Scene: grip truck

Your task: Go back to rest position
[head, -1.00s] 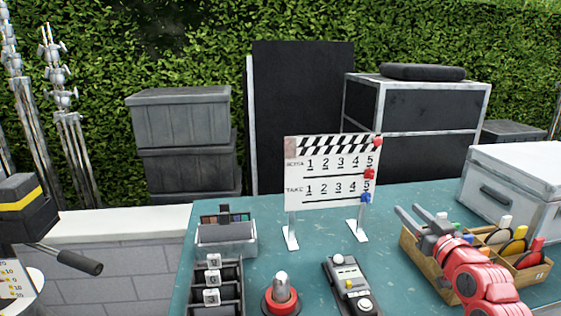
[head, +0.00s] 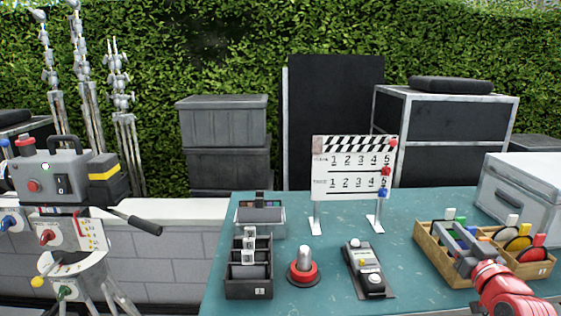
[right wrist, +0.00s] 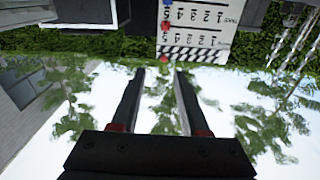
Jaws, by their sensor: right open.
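My right gripper (head: 462,243) is open and empty. In the head view it is above the left part of the wooden box (head: 434,262) at the right of the table, on the end of my red arm. In the right wrist view its two dark fingers (right wrist: 160,75) stand apart with nothing between them. That view is upside down, with the clapperboard (right wrist: 200,32) beyond the fingertips. In the head view the clapperboard (head: 352,168) stands upright on two white feet. My left gripper does not show.
The teal table (head: 420,212) also carries a dark compartment rack (head: 249,284), a red-based button (head: 303,270), a control box (head: 366,270) and a grey case (head: 522,195). A camera-like device (head: 62,180) stands at the left. The table's front middle shows free room.

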